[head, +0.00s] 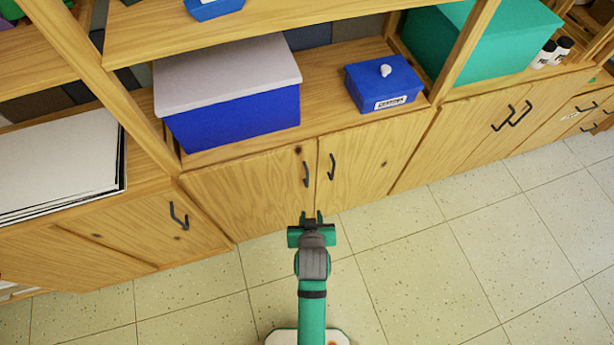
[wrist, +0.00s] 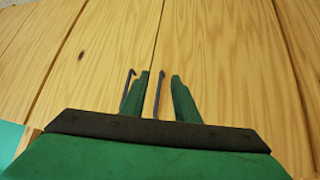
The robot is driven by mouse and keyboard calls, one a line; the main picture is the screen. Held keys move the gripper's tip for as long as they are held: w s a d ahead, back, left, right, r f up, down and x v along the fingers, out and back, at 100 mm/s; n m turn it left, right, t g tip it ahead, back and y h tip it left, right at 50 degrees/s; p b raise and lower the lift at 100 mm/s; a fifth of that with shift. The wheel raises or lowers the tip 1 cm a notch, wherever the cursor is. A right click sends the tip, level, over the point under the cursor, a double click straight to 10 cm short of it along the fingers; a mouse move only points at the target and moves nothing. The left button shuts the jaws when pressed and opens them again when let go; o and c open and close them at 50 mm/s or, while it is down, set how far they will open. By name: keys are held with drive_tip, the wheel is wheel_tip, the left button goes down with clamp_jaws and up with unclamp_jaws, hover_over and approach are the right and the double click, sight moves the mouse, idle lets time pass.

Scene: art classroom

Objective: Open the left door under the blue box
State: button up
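The large blue box (head: 235,124) with a pale lid stands on the shelf in the head view. Below it are the shut left door (head: 245,200), with a dark handle (head: 306,174), and the shut right door (head: 368,165), with its own handle (head: 332,167). My gripper (head: 312,217) is open below the left handle in the head view. I cannot tell contact.
A small blue box (head: 384,84) with a white knob and a teal box (head: 480,42) stand on shelves to the right. Paper sheets (head: 60,165) lie on the left shelf. More handled doors flank this pair. The tiled floor (head: 420,255) in front is clear.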

sight(307, 177)
drive_tip(key=w+r+g, duration=0.4)
drive_tip(key=w+r, duration=0.3)
drive_tip(key=w, duration=0.4)
drive_tip(key=shift+n+y, duration=0.3)
drive_tip(key=x, duration=0.7)
drive_tip(key=a+x, duration=0.1)
drive_tip(key=x, duration=0.2)
drive_tip(key=shift+w+f, duration=0.1)
drive_tip(key=shift+f, duration=0.2)
drive_tip(key=shift+d, duration=0.15)
clamp_jaws()
